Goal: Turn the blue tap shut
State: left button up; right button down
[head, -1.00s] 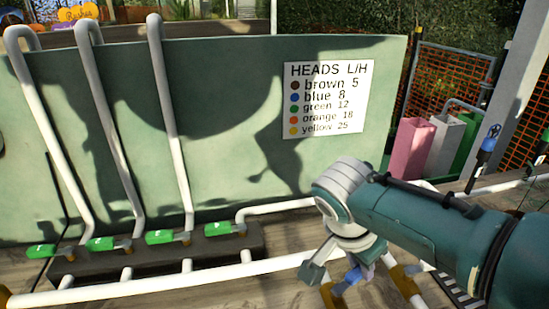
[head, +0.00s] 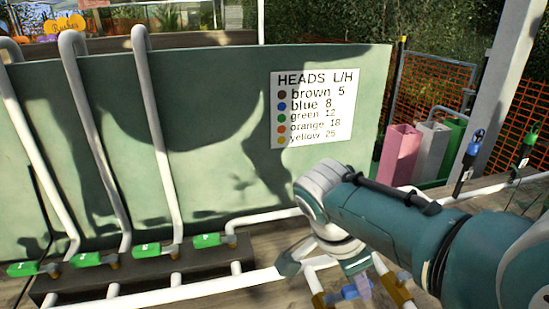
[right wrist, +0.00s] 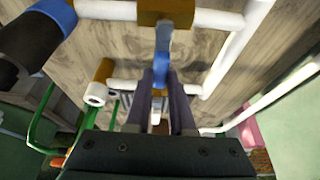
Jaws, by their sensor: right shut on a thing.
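The blue tap (head: 357,289) sits low at the right of the head view, between two brass fittings on white pipes. Its blue lever (right wrist: 161,58) points towards me in the right wrist view, below a brass fitting (right wrist: 168,11). My right gripper (right wrist: 161,100) is shut on the lever, one dark finger on each side. In the head view my right gripper (head: 350,284) is partly hidden by its own wrist and arm. My left gripper is not in view.
Several green-handled taps (head: 88,259) stand on a dark block at the left. A green panel (head: 220,150) with a sign (head: 312,108) rises behind. White pipes (head: 190,287) run low across the deck. Pink, white and green bins (head: 399,152) stand at the back right.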

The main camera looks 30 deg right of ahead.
jog(key=c, duration=0.8)
grip_release()
jog(key=shift+o, duration=0.2)
jog(key=p+v, duration=0.2)
jog(key=v, duration=0.8)
